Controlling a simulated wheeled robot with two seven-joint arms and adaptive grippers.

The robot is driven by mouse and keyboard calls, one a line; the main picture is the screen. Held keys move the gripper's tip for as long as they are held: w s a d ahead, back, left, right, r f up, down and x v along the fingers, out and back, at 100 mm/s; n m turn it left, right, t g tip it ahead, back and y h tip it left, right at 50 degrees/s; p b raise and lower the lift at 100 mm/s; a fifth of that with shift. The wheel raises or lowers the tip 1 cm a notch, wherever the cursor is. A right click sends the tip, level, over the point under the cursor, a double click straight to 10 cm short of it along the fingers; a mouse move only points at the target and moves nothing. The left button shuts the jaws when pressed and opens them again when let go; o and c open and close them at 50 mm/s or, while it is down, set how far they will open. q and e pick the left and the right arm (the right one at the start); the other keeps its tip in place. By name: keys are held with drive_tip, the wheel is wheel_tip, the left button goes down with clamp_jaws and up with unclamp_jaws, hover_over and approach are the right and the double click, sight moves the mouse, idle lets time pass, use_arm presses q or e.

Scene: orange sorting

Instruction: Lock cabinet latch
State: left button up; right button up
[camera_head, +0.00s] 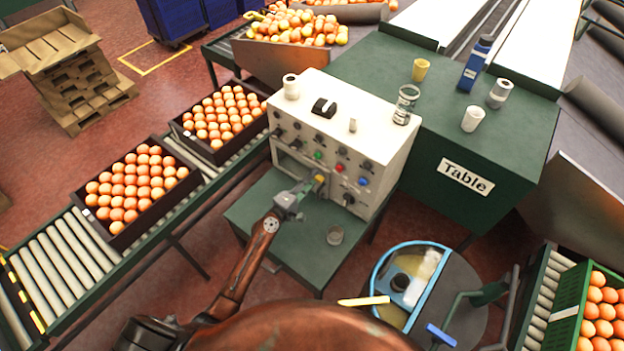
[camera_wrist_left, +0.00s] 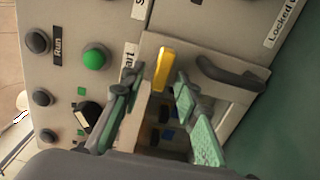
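A white control cabinet (camera_head: 345,140) stands on a green bench, with knobs, coloured buttons and a small door panel (camera_wrist_left: 200,70) on its front. A yellow latch lever (camera_wrist_left: 163,69) stands out beside the panel's black handle (camera_wrist_left: 230,75); in the head view the lever (camera_head: 319,180) is small and close to my gripper. My left gripper (camera_head: 292,199) is at the cabinet front. In the left wrist view its green-padded fingers (camera_wrist_left: 160,90) are apart, with the lever between or just beyond their tips; contact cannot be told. My right gripper is not in view.
Cups, a glass jar and a blue carton (camera_head: 475,62) stand on the table and cabinet top. Crates of oranges (camera_head: 135,190) sit on the roller conveyor at left. A blue-rimmed round container (camera_head: 410,285) is at lower right.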

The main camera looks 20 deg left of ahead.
use_arm(q)
drive_tip(key=v, duration=1.2)
idle(0.3)
